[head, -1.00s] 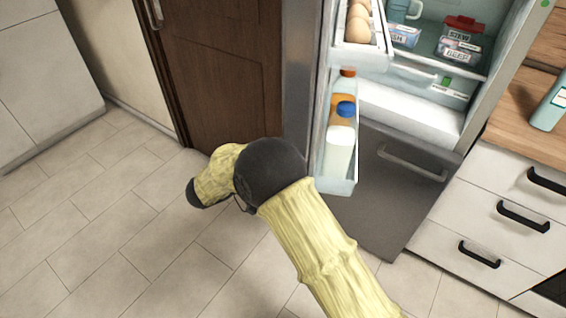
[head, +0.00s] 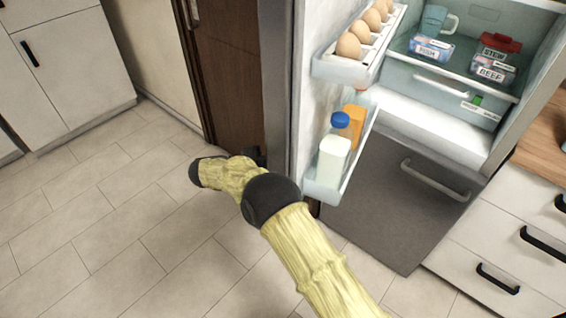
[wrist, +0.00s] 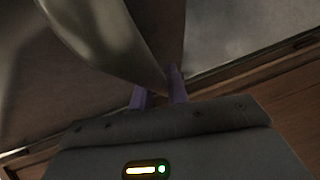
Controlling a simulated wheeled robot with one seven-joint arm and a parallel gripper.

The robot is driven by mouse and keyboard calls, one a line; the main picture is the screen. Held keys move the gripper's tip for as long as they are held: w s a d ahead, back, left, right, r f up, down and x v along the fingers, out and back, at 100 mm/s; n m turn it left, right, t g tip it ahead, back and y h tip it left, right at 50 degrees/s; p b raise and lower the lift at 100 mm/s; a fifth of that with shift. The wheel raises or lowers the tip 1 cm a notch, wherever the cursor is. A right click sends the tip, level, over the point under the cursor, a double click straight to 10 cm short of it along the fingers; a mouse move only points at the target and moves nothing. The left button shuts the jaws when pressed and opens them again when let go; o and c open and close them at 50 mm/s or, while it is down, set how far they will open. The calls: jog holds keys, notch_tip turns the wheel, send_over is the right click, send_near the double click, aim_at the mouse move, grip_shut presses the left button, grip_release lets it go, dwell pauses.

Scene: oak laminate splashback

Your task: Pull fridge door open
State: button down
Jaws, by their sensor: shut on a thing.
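The fridge door (head: 277,90) stands open in the head view, swung out to the left of the fridge interior (head: 415,118). Its inner side carries an egg rack (head: 335,68) and a lower shelf (head: 322,190) with bottles. In the wrist view a curved metal door handle (wrist: 105,42) runs down between the purple fingers of my gripper (wrist: 159,90), which is shut on it. In the head view my arm reaches to the outer side of the door, and the fingers and handle are hidden there.
A closed grey lower drawer (head: 395,195) is below the fridge interior. White drawers (head: 500,235) and a wooden counter (head: 545,135) stand at the right. A brown wooden door (head: 230,75) is behind the fridge door. The tiled floor (head: 90,220) at the left is clear.

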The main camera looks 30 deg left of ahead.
jog(key=shift+w+a, duration=0.2)
jog(key=shift+a, duration=0.25)
jog(key=shift+s+f, duration=0.1)
jog(key=c, duration=1.4)
grip_release()
jog(key=shift+o, duration=0.2)
jog(key=v, duration=0.7)
jog(key=shift+a+b, duration=0.25)
jog(key=shift+b, duration=0.05)
jog(key=shift+s, duration=0.1)
